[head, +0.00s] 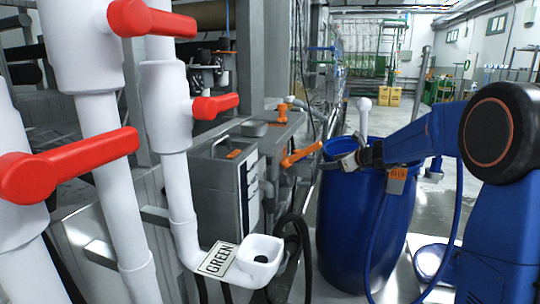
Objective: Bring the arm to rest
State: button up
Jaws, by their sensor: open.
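My blue arm reaches in from the right edge of the head view. Its gripper (332,161) is at the rim of a blue barrel (345,235), pointing left. The jaws are open and I see nothing held between them. An orange lever (301,155) is just left of the fingertips in the picture; I cannot tell whether they touch it. The fingers are small here and partly merge with the barrel rim behind them.
White pipes with red valve handles (215,106) fill the left side. A white rod (364,118) rises at the barrel. Open floor lies at the back right.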

jog(key=s+a+n+g, duration=0.25)
jog(key=s+n, duration=0.45)
jog(key=s, duration=0.8)
jog(key=s+a+n+g, duration=0.25)
jog(key=s+n, duration=0.55)
jog(key=s, duration=0.7)
jog(key=s+d+f+n+h, duration=0.2)
jog(key=s+d+f+n, duration=0.1)
jog(key=s, duration=0.6)
jog(key=s+d+f+n+g+h, duration=0.1)
jog(key=s+d+f+n+h, duration=0.1)
jog(key=s+n, duration=0.3)
jog(key=s+d+f+n+h, duration=0.2)
jog(key=s+d+f+n, duration=0.2)
jog(key=s, duration=0.9)
jog(key=shift+s+d+f+h, duration=0.2)
jog(key=shift+s+d+h, duration=0.1)
jog(key=shift+s, duration=0.1)
jog(key=shift+a, duration=0.1)
